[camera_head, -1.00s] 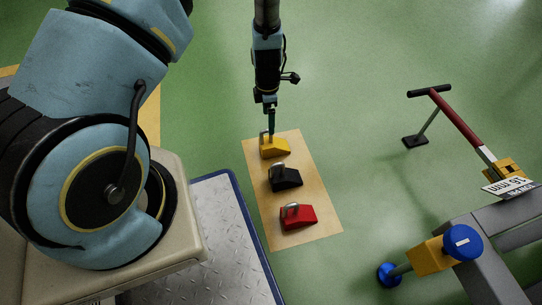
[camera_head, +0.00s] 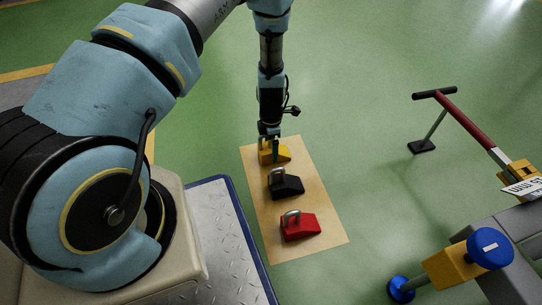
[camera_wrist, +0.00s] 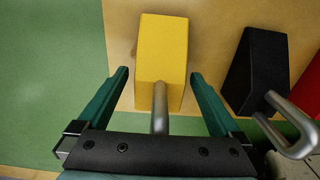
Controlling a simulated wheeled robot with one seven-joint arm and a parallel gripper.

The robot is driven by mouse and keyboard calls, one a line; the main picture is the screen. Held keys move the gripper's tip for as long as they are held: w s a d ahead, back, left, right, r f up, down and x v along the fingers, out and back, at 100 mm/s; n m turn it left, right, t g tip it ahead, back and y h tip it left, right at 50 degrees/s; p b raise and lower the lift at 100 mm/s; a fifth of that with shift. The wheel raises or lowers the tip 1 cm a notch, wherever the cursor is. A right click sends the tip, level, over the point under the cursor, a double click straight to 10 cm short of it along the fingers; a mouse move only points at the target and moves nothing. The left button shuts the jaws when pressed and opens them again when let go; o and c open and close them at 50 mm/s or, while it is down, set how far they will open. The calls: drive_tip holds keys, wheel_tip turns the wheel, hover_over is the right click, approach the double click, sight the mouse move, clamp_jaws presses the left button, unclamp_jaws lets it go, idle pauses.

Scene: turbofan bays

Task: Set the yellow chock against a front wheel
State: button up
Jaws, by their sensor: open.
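The yellow chock (camera_head: 281,155) lies at the far end of a tan board on the floor. In the wrist view, the yellow chock (camera_wrist: 163,52) shows its sloped body and a grey metal handle that stands toward me. My gripper (camera_head: 269,150) is right at the chock from above. In the wrist view, my gripper (camera_wrist: 158,85) is open, with one green finger on each side of the chock's handle end and a gap on both sides. No front wheel shows in these views.
A black chock (camera_head: 287,185) and a red chock (camera_head: 301,227) share the tan board (camera_head: 323,257). A grey stand with a blue-capped yellow block (camera_head: 449,267) and a red tow bar (camera_head: 468,124) stand at right. Green floor between is clear.

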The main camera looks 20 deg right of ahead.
drive_tip(key=shift+f, duration=0.65)
drive_tip(key=shift+r, duration=0.1)
drive_tip(key=shift+c, duration=0.2)
clamp_jaws()
